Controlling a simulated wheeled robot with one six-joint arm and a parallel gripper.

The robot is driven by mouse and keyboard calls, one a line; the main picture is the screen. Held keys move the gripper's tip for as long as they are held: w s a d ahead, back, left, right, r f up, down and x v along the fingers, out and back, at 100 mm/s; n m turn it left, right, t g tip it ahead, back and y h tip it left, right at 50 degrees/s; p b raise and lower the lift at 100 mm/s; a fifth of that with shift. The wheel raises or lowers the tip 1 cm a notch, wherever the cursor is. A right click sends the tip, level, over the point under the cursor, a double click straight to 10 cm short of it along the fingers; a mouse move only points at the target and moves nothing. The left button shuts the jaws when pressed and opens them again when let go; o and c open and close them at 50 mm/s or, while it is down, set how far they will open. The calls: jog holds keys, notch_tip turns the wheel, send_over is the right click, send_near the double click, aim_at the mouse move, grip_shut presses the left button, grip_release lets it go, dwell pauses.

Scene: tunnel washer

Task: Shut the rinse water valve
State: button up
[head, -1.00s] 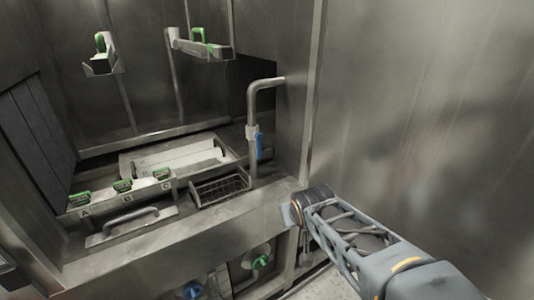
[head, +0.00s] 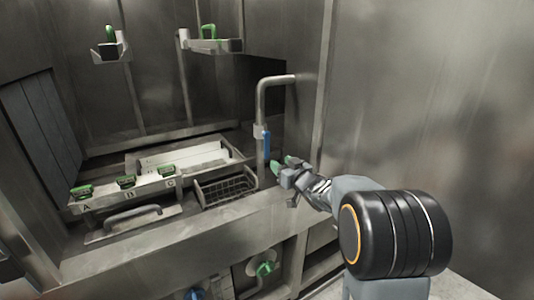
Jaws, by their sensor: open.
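A bent steel pipe (head: 262,105) rises at the right end of the sink ledge and carries a blue lever (head: 267,146). The lever hangs down, roughly in line with the pipe. Below the ledge are a blue handle (head: 194,294), cut off by the bottom edge, and a green handle (head: 265,269). No label shows which of these is the rinse water valve. My gripper (head: 281,164) is open, with green-looking fingertips, just right of and below the blue lever. It seems apart from the lever, though the exact gap is hard to tell.
A wire basket (head: 226,190) sits left of the pipe. Green-topped pieces stand along a rail marked A (head: 82,192), B (head: 126,182) and C (head: 167,170). A steel wall (head: 430,90) bounds the right side. Two brackets with green parts (head: 110,37) (head: 209,32) hang above.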

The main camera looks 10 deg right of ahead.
aim_at(268, 153)
jog(key=p+x, duration=0.1)
jog(key=x, duration=0.9)
jog(key=shift+c, duration=0.4)
grip_shut()
